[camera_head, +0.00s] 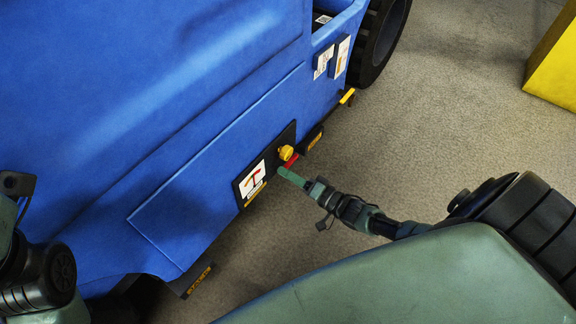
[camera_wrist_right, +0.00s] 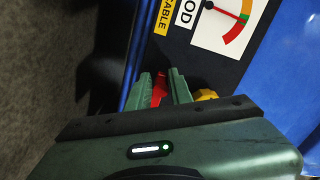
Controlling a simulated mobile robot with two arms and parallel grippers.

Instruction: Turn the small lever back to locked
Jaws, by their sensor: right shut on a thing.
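The small red lever (camera_head: 292,160) sits on a dark panel (camera_head: 272,151) on the side of the blue machine (camera_head: 180,150), beside a yellow knob (camera_head: 286,152). My right gripper (camera_head: 286,171) reaches in from the right, its green fingers at the lever. In the right wrist view, the gripper (camera_wrist_right: 161,78) is shut on the red lever (camera_wrist_right: 160,88), which shows between the fingers. The yellow knob (camera_wrist_right: 206,95) is just right of them, partly hidden by the gripper body. My left gripper is not in view; only parts of my left arm show.
A white dial label (camera_head: 252,179) with a red and orange arc is left of the knob; it also shows in the right wrist view (camera_wrist_right: 215,32). A black wheel (camera_head: 380,40) is at the top. A yellow block (camera_head: 555,68) stands at right. Grey floor (camera_head: 430,110) is clear between.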

